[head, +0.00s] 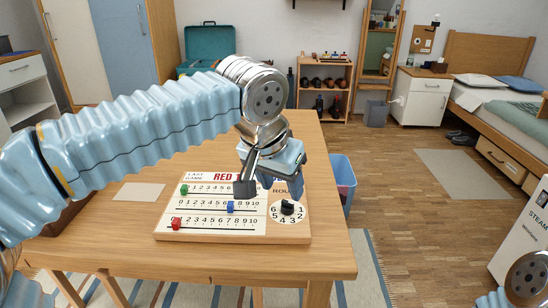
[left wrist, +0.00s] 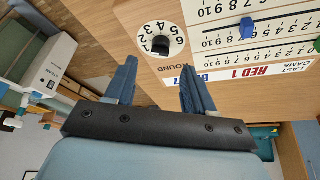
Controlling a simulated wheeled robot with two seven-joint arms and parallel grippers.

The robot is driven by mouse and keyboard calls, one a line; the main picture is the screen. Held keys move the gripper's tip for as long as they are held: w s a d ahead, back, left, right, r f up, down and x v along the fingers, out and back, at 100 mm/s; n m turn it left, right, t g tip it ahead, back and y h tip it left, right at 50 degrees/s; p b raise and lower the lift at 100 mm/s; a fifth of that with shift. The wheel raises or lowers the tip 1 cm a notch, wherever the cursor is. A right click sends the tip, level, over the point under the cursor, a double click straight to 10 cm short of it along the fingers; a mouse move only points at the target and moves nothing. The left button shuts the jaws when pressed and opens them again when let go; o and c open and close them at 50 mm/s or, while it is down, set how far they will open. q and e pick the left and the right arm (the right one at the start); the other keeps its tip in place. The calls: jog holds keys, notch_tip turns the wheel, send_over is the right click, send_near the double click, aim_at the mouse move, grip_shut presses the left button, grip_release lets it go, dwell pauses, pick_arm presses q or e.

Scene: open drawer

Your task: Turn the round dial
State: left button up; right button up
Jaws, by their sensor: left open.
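The scoreboard (head: 205,232) is a pale wooden panel lying on the table, with three number rows and green, blue and red sliders. Its round dial (head: 276,216) is a white numbered disc with a black knob (head: 287,207), at the board's lower right. In the left wrist view the dial (left wrist: 150,29) and its knob (left wrist: 160,46) show ahead of the fingers, not between them. My left gripper (head: 271,189) is open and empty over the board's upper right, apart from the knob. It also shows in the left wrist view (left wrist: 158,72). It hides part of the board's heading.
The wooden table (head: 310,262) is mostly clear around the board, with a pale sheet (head: 139,192) to the left. A teal case (head: 209,43) stands at the back. A blue bin (head: 342,178) stands on the floor to the right.

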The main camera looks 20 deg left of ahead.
pick_arm(q)
jog(key=v, duration=0.8)
jog(key=shift+p, duration=0.45)
jog(key=shift+s, duration=0.1)
